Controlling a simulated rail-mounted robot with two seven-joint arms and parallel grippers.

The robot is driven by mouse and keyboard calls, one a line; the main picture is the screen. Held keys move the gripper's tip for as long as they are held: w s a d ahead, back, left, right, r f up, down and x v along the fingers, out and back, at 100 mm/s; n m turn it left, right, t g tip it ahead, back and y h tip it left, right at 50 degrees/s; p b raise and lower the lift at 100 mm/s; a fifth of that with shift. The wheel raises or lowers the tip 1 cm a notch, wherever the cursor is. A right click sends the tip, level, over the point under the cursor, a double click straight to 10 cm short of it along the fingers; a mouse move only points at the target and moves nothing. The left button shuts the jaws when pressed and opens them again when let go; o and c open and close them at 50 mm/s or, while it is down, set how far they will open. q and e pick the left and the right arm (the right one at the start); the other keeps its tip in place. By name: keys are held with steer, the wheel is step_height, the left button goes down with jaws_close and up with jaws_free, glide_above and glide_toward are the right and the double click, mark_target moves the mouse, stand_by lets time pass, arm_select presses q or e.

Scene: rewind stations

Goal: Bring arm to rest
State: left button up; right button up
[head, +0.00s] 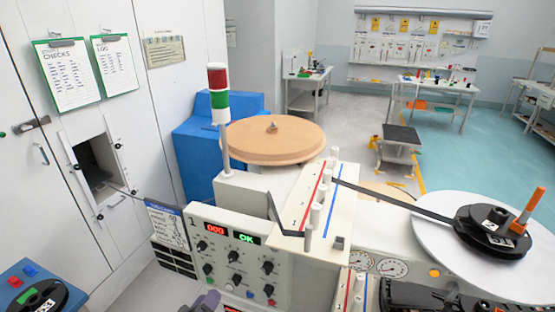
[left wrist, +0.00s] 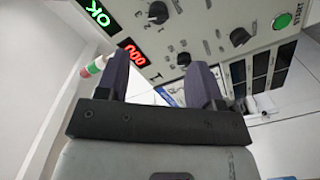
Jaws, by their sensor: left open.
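My left gripper (head: 206,302) shows at the bottom edge of the head view, below the control panel (head: 232,252) of the rewind station. Only its purple-grey finger ends show there. In the left wrist view the left gripper (left wrist: 158,72) has its two fingers apart, with nothing between them. The control panel with its knobs (left wrist: 240,37) lies beyond the fingers in that view. Most of my left arm is out of the head view. I cannot make out my right gripper in either view.
A tan disc (head: 272,138) sits behind the panel and a white reel plate (head: 450,240) with a black hub stands at the right. A red-green signal tower (head: 218,95) rises behind the panel. A blue box (head: 30,285) with a black reel is at lower left.

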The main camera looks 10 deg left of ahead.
arm_select(q)
steer(key=s+d+f+m+g, duration=0.3)
steer(key=s+m+g, duration=0.1)
steer(key=m+g, duration=0.2)
steer(key=s+a+r+m+g+y, duration=0.1)
steer(key=s+m+g+y, duration=0.1)
steer(key=s, duration=0.9)
steer(key=s+a+r+m+g+y, duration=0.1)
steer(key=s+g+y, duration=0.15)
steer(key=s, duration=0.85)
steer(key=s+d+f+g, duration=0.1)
steer(key=s+f+g, duration=0.1)
steer(key=s+f, duration=0.3)
steer(key=s+f+g, duration=0.1)
steer(key=s+f, duration=0.1)
steer(key=s, duration=0.5)
step_height(320, 180, up, 32)
steer(key=p, duration=3.2)
steer(key=shift+w+r, duration=0.2)
steer(key=shift+w, duration=0.25)
steer(key=shift+d, duration=0.1)
